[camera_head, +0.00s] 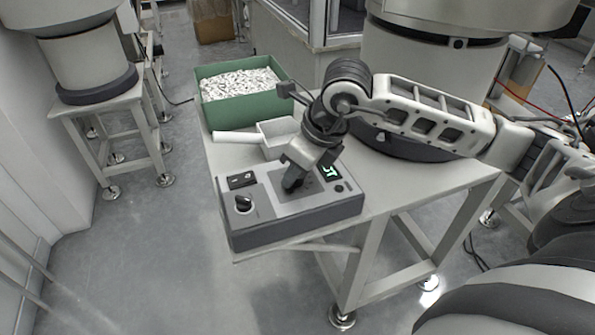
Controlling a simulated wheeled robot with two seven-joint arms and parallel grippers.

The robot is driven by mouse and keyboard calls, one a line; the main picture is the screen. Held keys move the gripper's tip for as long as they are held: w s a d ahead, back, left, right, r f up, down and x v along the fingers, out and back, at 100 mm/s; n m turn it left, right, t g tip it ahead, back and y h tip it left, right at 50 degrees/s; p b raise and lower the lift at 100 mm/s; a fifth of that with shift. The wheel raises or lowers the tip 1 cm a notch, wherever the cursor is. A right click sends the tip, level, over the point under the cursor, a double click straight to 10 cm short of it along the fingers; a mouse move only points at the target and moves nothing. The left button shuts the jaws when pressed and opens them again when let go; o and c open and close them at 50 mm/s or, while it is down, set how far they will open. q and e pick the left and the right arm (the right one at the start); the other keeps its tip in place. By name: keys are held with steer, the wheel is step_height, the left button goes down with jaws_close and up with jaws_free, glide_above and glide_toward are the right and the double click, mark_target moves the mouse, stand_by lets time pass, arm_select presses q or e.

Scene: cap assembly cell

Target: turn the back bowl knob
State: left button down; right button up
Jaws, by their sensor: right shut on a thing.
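A grey control box (300,216) sits on the near corner of the light table. Its sloped panel carries a black round knob (243,203) at the left, a black rocker switch (241,181) and a lit green display (329,173). My right gripper (292,184) reaches down onto the middle of the panel. It is shut on the back bowl knob there, which its fingers mostly hide. How far that knob is turned cannot be seen. My left gripper is not in view.
A green bin (217,116) of small white parts stands at the table's back left. A white scoop (236,137) lies between bin and box. A large bowl feeder (426,75) stands behind my right arm. Another feeder (92,62) stands at the far left.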

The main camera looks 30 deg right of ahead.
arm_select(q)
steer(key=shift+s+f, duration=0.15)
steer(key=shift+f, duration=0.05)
arm_select(e)
steer(key=shift+m, duration=0.5)
steer(key=o, duration=1)
steer(key=shift+r, duration=0.1)
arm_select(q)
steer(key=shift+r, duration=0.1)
arm_select(e)
steer(key=shift+s+r, duration=0.15)
steer(key=shift+r, duration=0.25)
arm_select(q)
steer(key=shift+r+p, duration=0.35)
steer(key=shift+p, duration=0.35)
arm_select(e)
steer(key=v, duration=1.5)
steer(key=shift+s+a, duration=0.1)
steer(key=shift+s, duration=0.1)
